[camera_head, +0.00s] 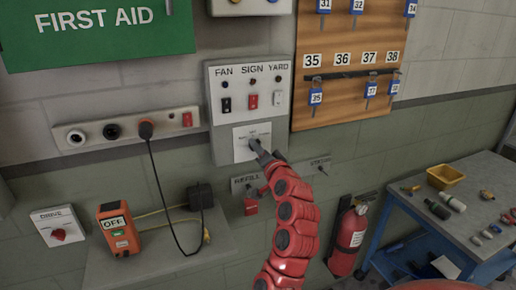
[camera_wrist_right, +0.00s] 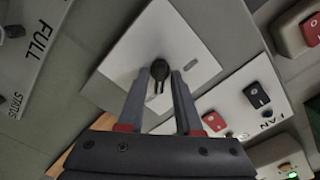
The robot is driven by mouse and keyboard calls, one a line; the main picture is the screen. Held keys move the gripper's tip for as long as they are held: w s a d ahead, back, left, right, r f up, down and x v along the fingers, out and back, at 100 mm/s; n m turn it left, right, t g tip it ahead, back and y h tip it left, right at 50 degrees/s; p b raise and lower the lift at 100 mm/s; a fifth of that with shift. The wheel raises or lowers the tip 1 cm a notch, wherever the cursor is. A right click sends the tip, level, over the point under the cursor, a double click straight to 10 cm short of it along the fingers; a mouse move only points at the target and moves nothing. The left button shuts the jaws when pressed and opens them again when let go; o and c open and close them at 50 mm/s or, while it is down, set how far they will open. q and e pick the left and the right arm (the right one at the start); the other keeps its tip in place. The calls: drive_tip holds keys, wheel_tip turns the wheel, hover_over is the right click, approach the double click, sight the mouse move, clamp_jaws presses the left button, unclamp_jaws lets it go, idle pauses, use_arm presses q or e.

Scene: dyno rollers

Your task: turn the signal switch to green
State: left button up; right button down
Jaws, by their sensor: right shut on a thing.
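A black rotary knob (camera_wrist_right: 160,70) sits on a white square plate (camera_head: 241,152) on the wall panel, below the FAN, SIGN and YARD switches. My right gripper (camera_head: 257,146) reaches this plate from below and covers part of the knob. In the right wrist view, my right gripper (camera_wrist_right: 160,84) has one finger on each side of the knob and is shut on it. The knob's narrow shaft shows between the fingers. The small lettering on the plate (camera_wrist_right: 203,64) is too small to read. My left gripper is not in view.
Rocker switches (camera_head: 252,101) sit just above the plate. A fire extinguisher (camera_head: 348,238) hangs below right. A shelf (camera_head: 150,250) with an orange OFF box (camera_head: 118,229) is at left. A cluttered workbench (camera_head: 460,215) stands at right. A key board (camera_head: 345,100) hangs above.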

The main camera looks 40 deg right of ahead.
drive_tip(key=shift+f, duration=0.1)
idle(0.3)
drive_tip(key=c, duration=0.9)
unclamp_jaws()
drive_tip(key=p+v, duration=1.5)
drive_tip(key=v, duration=0.2)
drive_tip(key=shift+s+a, duration=0.15)
